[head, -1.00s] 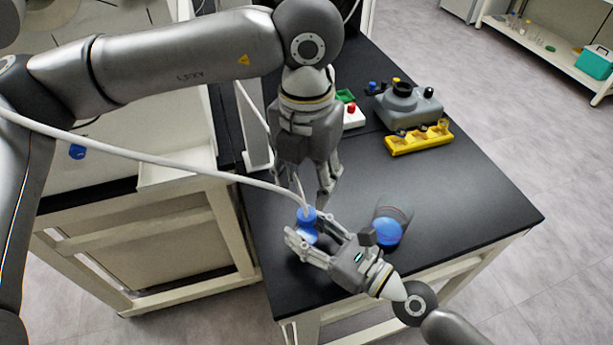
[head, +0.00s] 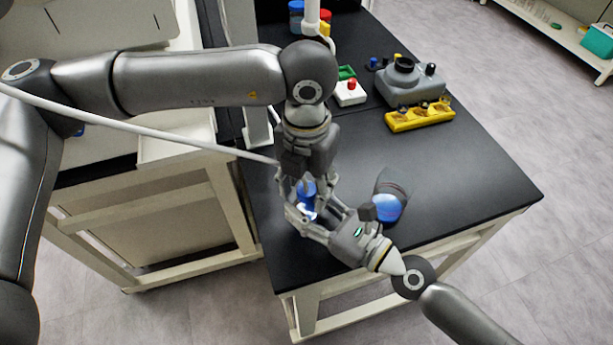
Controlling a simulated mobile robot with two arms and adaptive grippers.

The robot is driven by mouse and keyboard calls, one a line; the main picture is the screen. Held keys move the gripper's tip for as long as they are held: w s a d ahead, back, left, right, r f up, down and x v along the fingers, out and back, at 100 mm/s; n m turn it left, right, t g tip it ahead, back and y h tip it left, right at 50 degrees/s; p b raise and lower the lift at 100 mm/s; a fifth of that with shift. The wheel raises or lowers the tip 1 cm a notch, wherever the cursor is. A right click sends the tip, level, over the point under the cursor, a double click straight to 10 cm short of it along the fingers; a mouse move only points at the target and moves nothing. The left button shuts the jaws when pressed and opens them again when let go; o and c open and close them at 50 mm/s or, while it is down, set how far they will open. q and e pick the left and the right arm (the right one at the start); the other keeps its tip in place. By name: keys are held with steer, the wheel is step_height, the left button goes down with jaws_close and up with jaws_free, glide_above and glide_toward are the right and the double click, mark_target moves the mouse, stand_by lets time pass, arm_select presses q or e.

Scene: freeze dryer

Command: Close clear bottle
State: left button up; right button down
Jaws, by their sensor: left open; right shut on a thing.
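A small clear bottle (head: 309,212) with a blue cap (head: 307,188) on top is near the front left of the black bench. My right gripper (head: 300,215), coming in from the lower right, is shut on the bottle's body. My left gripper (head: 305,190) points down from above. Its fingers are open and spread around the blue cap. The fingers partly hide the cap and bottle, so I cannot tell whether they touch the cap or how far it is seated.
A tinted container with blue contents (head: 388,207) stands just right of my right gripper. A yellow rack (head: 420,118), a grey device (head: 408,85) and a white box with a red button (head: 349,92) are farther back. The bench's right side (head: 470,185) is clear.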

arm_select(q)
steer(key=shift+c, duration=0.2)
jaws_close()
steer(key=m, duration=1.2)
steer(key=shift+o, duration=0.7)
jaws_free()
step_height(320, 180, up, 12)
